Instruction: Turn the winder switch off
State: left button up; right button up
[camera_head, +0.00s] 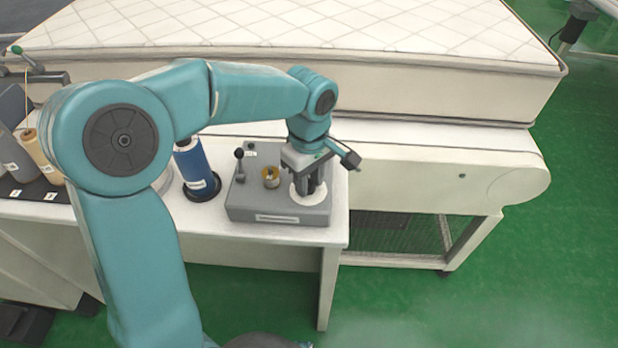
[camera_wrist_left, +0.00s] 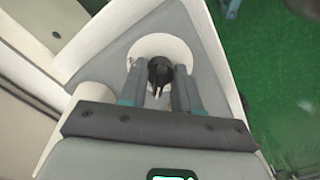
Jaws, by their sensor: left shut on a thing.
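The winder (camera_head: 250,205) is a grey box on the white table, with a black-knobbed lever (camera_head: 239,154) at its left and a brass-coloured part (camera_head: 270,177) in the middle. My left gripper (camera_head: 309,190) points down over the white round plate at the winder's right end. In the left wrist view its two fingers (camera_wrist_left: 160,85) are shut on a black knob, the winder switch (camera_wrist_left: 159,68), which stands on the white disc (camera_wrist_left: 178,46). In the head view the fingers hide the switch. My right gripper is not in view.
A blue thread spool (camera_head: 193,165) stands left of the winder, with cream and grey cones (camera_head: 48,158) further left. A quilted mattress (camera_head: 400,60) lies on the white conveyor (camera_head: 430,150) behind. Green floor (camera_head: 450,310) is clear at the right.

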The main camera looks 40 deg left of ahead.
pick_arm(q)
jog(key=shift+a, duration=0.1)
jog(key=o, duration=1.1)
jog(key=shift+c, duration=0.2)
jog(key=shift+r, duration=0.1)
notch_tip(320, 180, up, 16)
jog(key=p, duration=0.2)
